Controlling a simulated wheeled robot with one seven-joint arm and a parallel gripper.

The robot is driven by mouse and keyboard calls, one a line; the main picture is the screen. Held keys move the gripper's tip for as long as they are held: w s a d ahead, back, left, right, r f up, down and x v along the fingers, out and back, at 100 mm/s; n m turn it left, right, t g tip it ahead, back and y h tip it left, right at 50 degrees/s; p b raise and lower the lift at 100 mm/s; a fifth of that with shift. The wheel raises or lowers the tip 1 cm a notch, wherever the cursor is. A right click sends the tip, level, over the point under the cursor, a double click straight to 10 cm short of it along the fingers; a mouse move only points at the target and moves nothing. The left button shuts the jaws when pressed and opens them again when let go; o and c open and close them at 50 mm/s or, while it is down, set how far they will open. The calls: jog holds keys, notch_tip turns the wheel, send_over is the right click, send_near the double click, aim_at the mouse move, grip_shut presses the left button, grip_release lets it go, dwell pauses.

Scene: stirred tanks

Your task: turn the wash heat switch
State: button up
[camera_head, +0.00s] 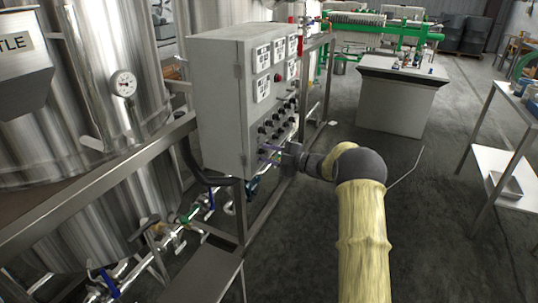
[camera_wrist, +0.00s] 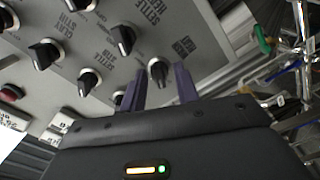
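The grey control panel (camera_head: 222,100) carries rows of black knob switches on its front. In the wrist view, one black knob with a pale pointer (camera_wrist: 158,72) sits at the panel's edge, between the tips of my gripper (camera_wrist: 161,80). Its label is small and upside down; I cannot read it surely as wash heat. The two purple fingers stand apart, one on each side of the knob, with visible gaps. In the head view my gripper (camera_head: 269,151) is at the panel's lower front corner, and the knob there is hidden.
Other knobs (camera_wrist: 88,82) sit close beside this one, and a red button (camera_wrist: 12,93) is farther left. Pipes and valves (camera_head: 185,222) run below the panel beside the steel tanks (camera_head: 105,95).

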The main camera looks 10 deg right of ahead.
jog(key=shift+d, duration=0.15)
jog(key=v, duration=1.7)
jog(key=w+a+r+m+t+h, duration=0.3)
jog(key=w+m+t+h, duration=0.1)
jog(key=m+h, duration=0.25)
jog(key=s+a+f+m+g+h, duration=0.35)
jog(key=s+m, duration=0.25)
jog(key=s, duration=0.5)
jog(key=s+a+f+m+g+h, duration=0.2)
jog(key=s+a+m+g, duration=0.25)
jog(key=s, duration=0.75)
jog(key=s+a+f+m+g+h, duration=0.35)
jog(key=s+m, duration=0.25)
jog(key=s, duration=0.5)
notch_tip(320, 180, up, 24)
jog(key=p, duration=2.3)
jog(key=shift+s+f+y, duration=0.15)
jog(key=shift+s+y, duration=0.15)
jog(key=shift+y, duration=0.15)
